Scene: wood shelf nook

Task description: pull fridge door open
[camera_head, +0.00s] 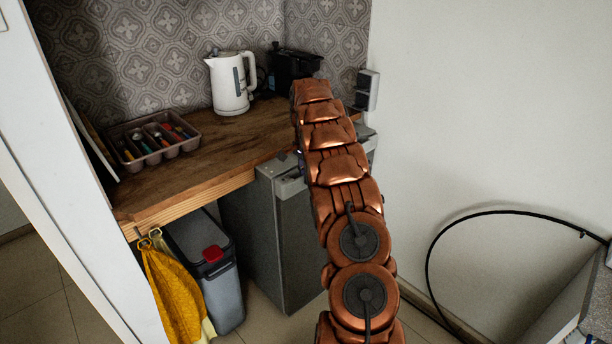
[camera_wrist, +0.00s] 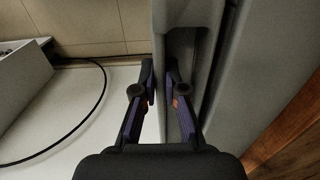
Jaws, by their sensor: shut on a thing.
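The small grey fridge (camera_head: 247,228) stands under the wooden counter. Its door (camera_head: 298,240) faces the room, and my arm covers part of it in the head view. I cannot tell whether the door stands slightly ajar. In the wrist view, my gripper (camera_wrist: 160,88) is at the door's edge (camera_wrist: 160,30). One finger is on the outer side and the other reaches into the recess of the door's grip (camera_wrist: 185,45). The fingers are shut on this edge. In the head view, my arm hides the gripper.
A wooden counter (camera_head: 190,178) holds a white kettle (camera_head: 229,88) and a cutlery tray (camera_head: 190,144). A bin (camera_head: 222,292) and a yellow cloth (camera_head: 172,290) are left of the fridge. A black cable (camera_head: 428,262) curves along the white wall (camera_head: 490,110) at right.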

